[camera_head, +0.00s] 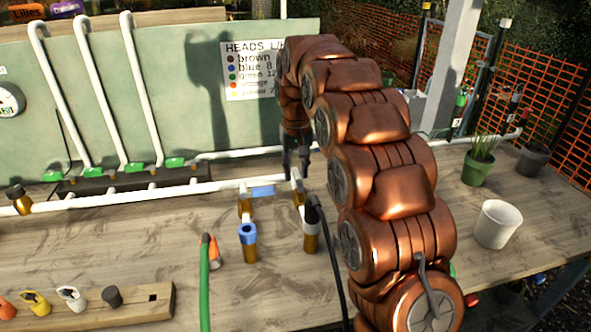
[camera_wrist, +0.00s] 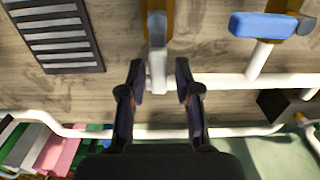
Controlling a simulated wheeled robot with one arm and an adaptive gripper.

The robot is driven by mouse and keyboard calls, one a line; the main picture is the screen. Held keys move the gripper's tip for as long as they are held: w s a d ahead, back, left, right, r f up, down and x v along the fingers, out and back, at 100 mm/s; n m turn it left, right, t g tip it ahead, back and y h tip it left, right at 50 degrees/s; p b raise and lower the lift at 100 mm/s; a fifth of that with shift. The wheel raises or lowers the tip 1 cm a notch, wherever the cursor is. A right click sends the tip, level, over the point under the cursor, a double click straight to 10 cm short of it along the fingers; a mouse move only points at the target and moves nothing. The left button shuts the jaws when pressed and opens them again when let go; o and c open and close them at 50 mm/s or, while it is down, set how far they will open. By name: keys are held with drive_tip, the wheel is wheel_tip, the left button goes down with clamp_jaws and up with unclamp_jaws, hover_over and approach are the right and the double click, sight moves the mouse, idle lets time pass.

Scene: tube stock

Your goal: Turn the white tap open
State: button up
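The white tap shows in the wrist view as a white lever handle (camera_wrist: 157,70) on a brass body, with a white pipe behind it. In the head view its handle (camera_head: 297,180) stands just below my gripper (camera_head: 295,170). In the wrist view my gripper (camera_wrist: 159,72) is open. One dark finger is on each side of the white handle, with a visible gap on both sides. The handle reaches in between the fingertips. I cannot tell the height between the fingertips and the handle.
A tap with a blue handle (camera_head: 262,191) sits to the left; it also shows in the wrist view (camera_wrist: 262,25). A brass outlet with a blue collar (camera_head: 248,240) and a dark-collared one (camera_head: 311,225) stand in front. A white pot (camera_head: 497,224) is at the right.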

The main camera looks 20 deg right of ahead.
sight(297, 173)
drive_tip(key=shift+o, duration=0.6)
drive_tip(key=shift+r, duration=3.65)
drive_tip(key=shift+s, duration=0.1)
